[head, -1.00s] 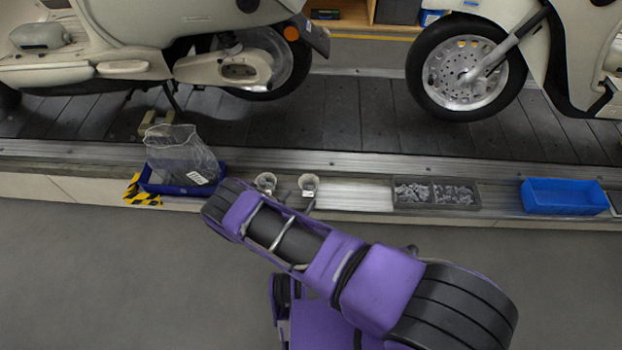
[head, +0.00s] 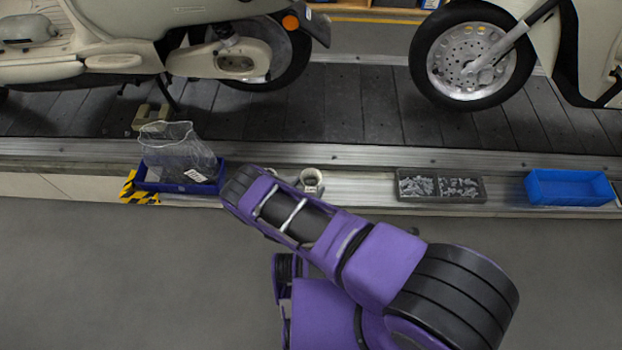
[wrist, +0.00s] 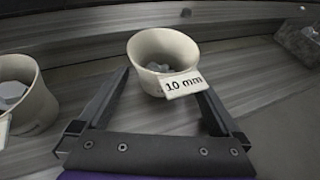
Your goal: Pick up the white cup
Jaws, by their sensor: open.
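A white cup (wrist: 150,48) with a "10 mm" label (wrist: 183,84) and grey metal parts inside stands upright in the middle of the wrist view. A second white cup (wrist: 38,108), also holding grey parts, stands at the left edge. My gripper (wrist: 166,84) is open and empty of any grip. Its fingers point at the labelled cup, whose near lower part is between or just beyond the fingertips; I cannot tell if they touch. In the head view one white cup (head: 311,181) shows beside my arm, which hides my gripper and most of the other cup.
A blue bin (head: 180,187) with a clear bag stands left of the cups. A grey tray of small parts (head: 440,172) and a blue bin (head: 570,188) stand to the right. Scooters stand on the dark slats (head: 340,110) behind the ledge.

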